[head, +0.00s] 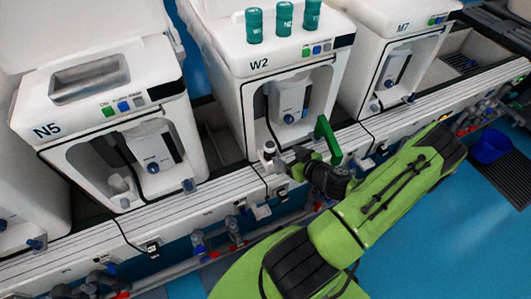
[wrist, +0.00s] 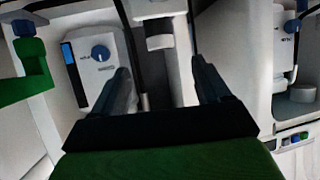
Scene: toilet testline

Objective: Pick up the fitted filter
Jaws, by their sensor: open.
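A small white cylinder with a dark band, which looks like the fitted filter (head: 269,151), stands at the front of the open bay of the W2 unit (head: 262,80). In the wrist view the white cylinder (wrist: 159,28) is ahead, between the lines of the two fingers. My gripper (head: 283,162) is just to the right of it in the head view. In the wrist view my gripper (wrist: 161,75) has its dark fingers spread, with nothing between the tips. I cannot tell the exact gap to the cylinder.
A green handle (head: 328,139) stands close right of my gripper; it is at the left in the wrist view (wrist: 28,68). Three green canisters (head: 284,18) stand on W2. Units N5 (head: 55,105) and M7 (head: 395,25) flank it. Open blue floor (head: 430,255) lies at the right.

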